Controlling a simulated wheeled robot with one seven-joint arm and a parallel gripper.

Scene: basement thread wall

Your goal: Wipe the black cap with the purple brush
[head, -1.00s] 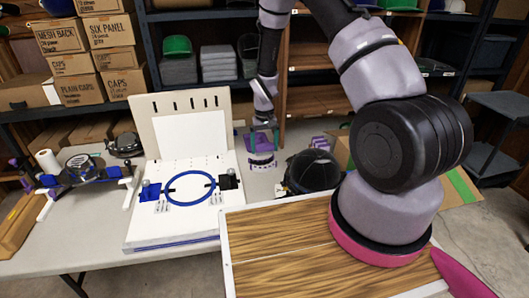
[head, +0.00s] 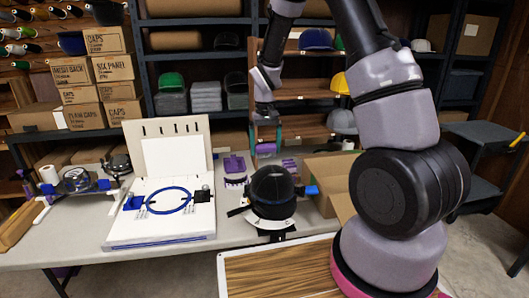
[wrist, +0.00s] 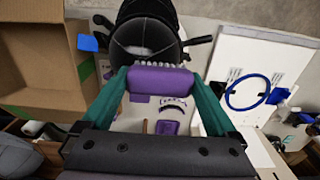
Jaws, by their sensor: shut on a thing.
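My gripper (head: 265,134) has teal fingers and is shut on the purple brush (head: 266,148). The brush spans the fingers in the wrist view (wrist: 160,79), with a row of pale bristles along its far edge. The black cap (head: 271,184) sits on a stand at the table's right, brim toward the head camera. My gripper holds the brush above and behind the cap in the head view. In the wrist view the cap's dark dome (wrist: 147,36) is just beyond the bristles. I cannot tell for sure whether they touch; they look apart.
An open cardboard box (head: 330,170) stands right of the cap. A purple holder (head: 235,166) is on the table left of my gripper. A white board with a blue hoop (head: 170,200) stands further left. Shelves of caps (head: 318,40) rise behind.

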